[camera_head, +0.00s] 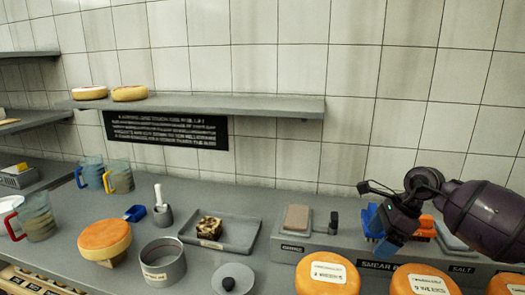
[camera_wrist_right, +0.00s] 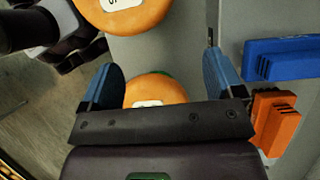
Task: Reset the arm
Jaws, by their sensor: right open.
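My right gripper (camera_head: 388,246) comes in from the right in the head view, over the back part of the counter. Its blue fingers (camera_wrist_right: 158,80) are spread and nothing is held between them. In the right wrist view an orange cheese wheel (camera_wrist_right: 150,90) with a white label shows beyond the gap between the fingers, partly hidden by the gripper body. In the head view labelled cheese wheels (camera_head: 327,272) stand along the front edge, one (camera_head: 425,280) below the gripper. My left gripper is in neither view.
Blue (camera_wrist_right: 280,60) and orange (camera_wrist_right: 278,122) brushes sit on a rack close to the right gripper. A grey tray (camera_head: 240,230), a metal ring mould (camera_head: 163,262), a cheese wheel (camera_head: 105,240) and mugs (camera_head: 118,177) stand further left. A wall shelf (camera_head: 220,104) runs behind.

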